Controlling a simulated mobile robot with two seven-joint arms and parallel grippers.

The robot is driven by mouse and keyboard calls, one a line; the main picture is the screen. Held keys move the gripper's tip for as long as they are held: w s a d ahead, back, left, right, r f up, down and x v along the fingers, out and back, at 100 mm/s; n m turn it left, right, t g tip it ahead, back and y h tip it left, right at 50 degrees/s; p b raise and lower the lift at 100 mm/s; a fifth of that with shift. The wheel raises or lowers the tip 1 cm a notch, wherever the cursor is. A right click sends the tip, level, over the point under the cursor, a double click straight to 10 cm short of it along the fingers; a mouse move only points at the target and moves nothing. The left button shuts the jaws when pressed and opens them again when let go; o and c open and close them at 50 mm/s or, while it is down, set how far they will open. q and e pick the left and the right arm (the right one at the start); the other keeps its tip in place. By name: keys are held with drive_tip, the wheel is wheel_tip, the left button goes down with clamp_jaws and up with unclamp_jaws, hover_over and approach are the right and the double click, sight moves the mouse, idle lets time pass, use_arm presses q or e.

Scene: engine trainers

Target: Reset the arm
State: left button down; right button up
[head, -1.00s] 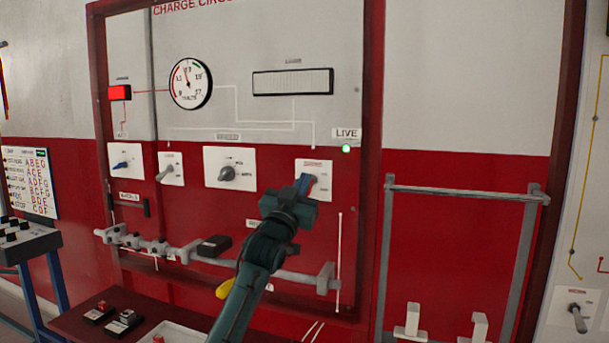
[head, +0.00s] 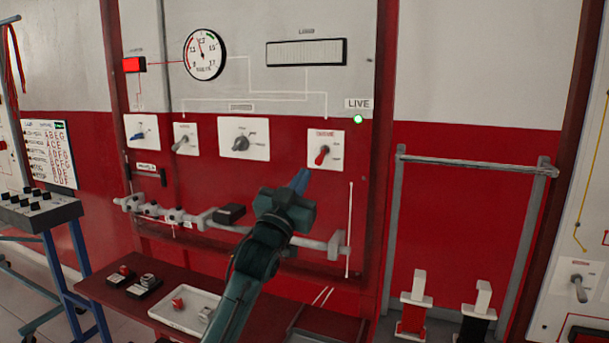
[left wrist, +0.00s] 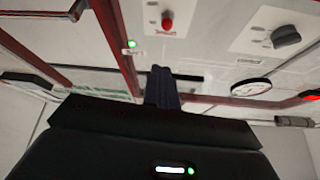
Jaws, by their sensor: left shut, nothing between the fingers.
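My left arm reaches up from the bottom of the head view. Its gripper (head: 301,181) is shut and empty, with blue fingers pointing up and to the right. It is in front of the red panel, below the switch plate with a red knob (head: 322,155). In the left wrist view the shut fingers (left wrist: 158,75) stick out at the middle, and the red knob (left wrist: 167,22) is just above them, apart from the tips. The LIVE sign (head: 358,103) has a lit green lamp (head: 358,119) under it. My right gripper is not in view.
A grey rail (head: 265,233) runs along the panel's lower edge, behind my arm. Below is a dark red bench (head: 105,296) with a white tray (head: 170,319). A grey frame (head: 470,165) stands at the right. A blue-legged stand (head: 52,260) is at the left.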

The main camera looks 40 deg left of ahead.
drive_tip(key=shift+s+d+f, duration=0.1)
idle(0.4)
